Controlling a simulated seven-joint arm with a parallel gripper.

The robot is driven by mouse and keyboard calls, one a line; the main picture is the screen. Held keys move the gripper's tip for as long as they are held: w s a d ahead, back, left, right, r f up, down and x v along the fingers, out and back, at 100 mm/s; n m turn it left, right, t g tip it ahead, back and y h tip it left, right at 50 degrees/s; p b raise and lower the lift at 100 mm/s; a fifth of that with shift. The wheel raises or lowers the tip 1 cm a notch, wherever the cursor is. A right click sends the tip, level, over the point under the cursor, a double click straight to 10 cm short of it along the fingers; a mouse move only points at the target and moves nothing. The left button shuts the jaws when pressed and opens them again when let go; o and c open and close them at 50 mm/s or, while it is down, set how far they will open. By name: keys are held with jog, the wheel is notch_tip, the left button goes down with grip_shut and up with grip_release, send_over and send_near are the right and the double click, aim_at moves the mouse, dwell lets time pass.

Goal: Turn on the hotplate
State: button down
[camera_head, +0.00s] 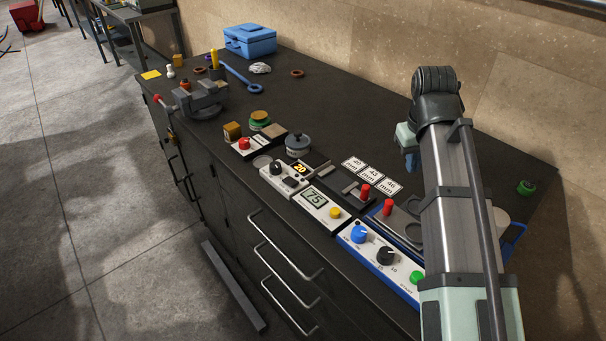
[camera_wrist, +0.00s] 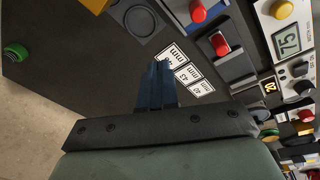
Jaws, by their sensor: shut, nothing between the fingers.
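No label clearly names the hotplate. A white unit (camera_head: 271,181) with a dark knob, a dark switch and a lit orange "20" display may be it; I cannot be sure. The display (camera_wrist: 269,87) also shows at the right of the wrist view. A dark lidded pot (camera_head: 298,147) stands just behind this unit. My gripper (camera_head: 410,161) is above the bench at the right, well apart from the unit. Its blue fingers (camera_wrist: 157,84) are shut and empty, over the bench near the number cards in the wrist view.
A panel (camera_head: 317,205) with "75" and a yellow button is beside the unit. Red-handled devices (camera_head: 365,190), white number cards (camera_head: 372,175) and a blue-sided panel (camera_head: 366,252) with knobs and a green button lie nearer my arm. The bench's back middle is clear.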

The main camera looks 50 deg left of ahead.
jog(key=s+a+r+n+g+y, duration=0.1)
jog(key=s+a+n, duration=0.1)
jog(key=s+a, duration=0.3)
jog(key=s+a+r+n, duration=0.1)
jog(key=s+a, duration=0.2)
jog(key=a, duration=0.4)
notch_tip(320, 180, up, 2)
jog(key=n+g+y, duration=0.1)
jog(key=n, duration=0.2)
send_over(294, 183)
jog(key=d, duration=0.2)
jog(key=shift+r, duration=0.15)
jog(key=x, duration=0.8)
jog(key=d+x, duration=0.1)
jog(key=x, duration=0.3)
jog(key=shift+f, duration=0.5)
jog(key=shift+w+f, duration=0.1)
jog(key=shift+f, duration=0.45)
